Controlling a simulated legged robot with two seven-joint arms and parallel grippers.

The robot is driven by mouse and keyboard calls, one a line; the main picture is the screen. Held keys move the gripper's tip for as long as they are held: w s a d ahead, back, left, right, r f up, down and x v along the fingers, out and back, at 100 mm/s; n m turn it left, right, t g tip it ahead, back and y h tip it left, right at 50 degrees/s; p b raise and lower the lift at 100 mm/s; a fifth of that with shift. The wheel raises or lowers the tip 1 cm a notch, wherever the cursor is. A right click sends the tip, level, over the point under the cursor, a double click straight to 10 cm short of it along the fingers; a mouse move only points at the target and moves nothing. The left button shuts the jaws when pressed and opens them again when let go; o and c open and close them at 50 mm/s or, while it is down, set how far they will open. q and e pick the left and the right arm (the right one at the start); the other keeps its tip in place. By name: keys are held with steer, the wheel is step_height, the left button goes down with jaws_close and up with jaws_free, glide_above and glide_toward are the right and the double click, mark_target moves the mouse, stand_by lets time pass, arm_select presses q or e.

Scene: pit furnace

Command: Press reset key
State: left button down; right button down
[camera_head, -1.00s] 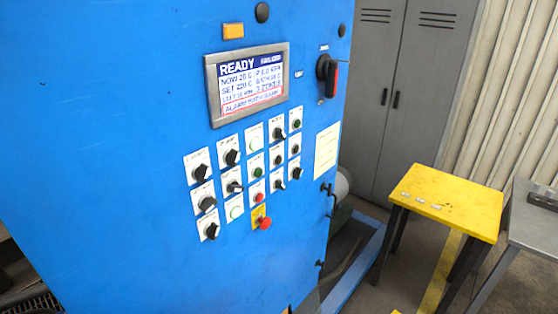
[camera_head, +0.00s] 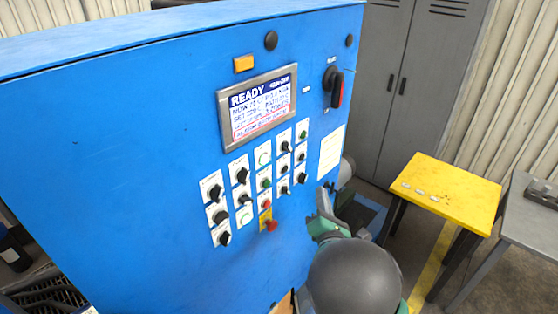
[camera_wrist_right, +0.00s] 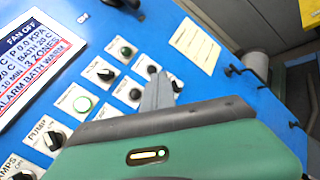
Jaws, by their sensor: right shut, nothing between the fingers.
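The blue control cabinet (camera_head: 120,170) carries rows of knobs and buttons on white label plates, including a green button (camera_head: 265,183) and a red button (camera_head: 266,204). A red mushroom button (camera_head: 271,226) sits on a yellow plate at the bottom. The labels are too small to tell which one is reset. My right gripper (camera_head: 323,198) is in front of the panel's lower right, right of the button rows, apparently apart from the cabinet. In the right wrist view its narrow shut fingers (camera_wrist_right: 159,85) are empty and hide part of the panel. My left gripper is not in view.
A display (camera_head: 258,106) reading READY is above the buttons. A red-and-black rotary switch (camera_head: 334,86) is at its upper right. A paper note (camera_head: 332,151) is right of the buttons. A yellow table (camera_head: 455,199) and grey lockers (camera_head: 410,80) stand at right.

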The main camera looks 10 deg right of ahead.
mark_target(285, 169)
steer(key=shift+a+r+n, duration=0.3)
steer(key=shift+r+n, duration=0.2)
steer(key=shift+r, duration=0.1)
steer(key=w+a, duration=0.5)
steer(key=w, duration=0.2)
steer(key=shift+a, duration=0.15)
stand_by(1.8)
steer(key=shift+w+a, duration=0.2)
steer(key=shift+w, duration=0.1)
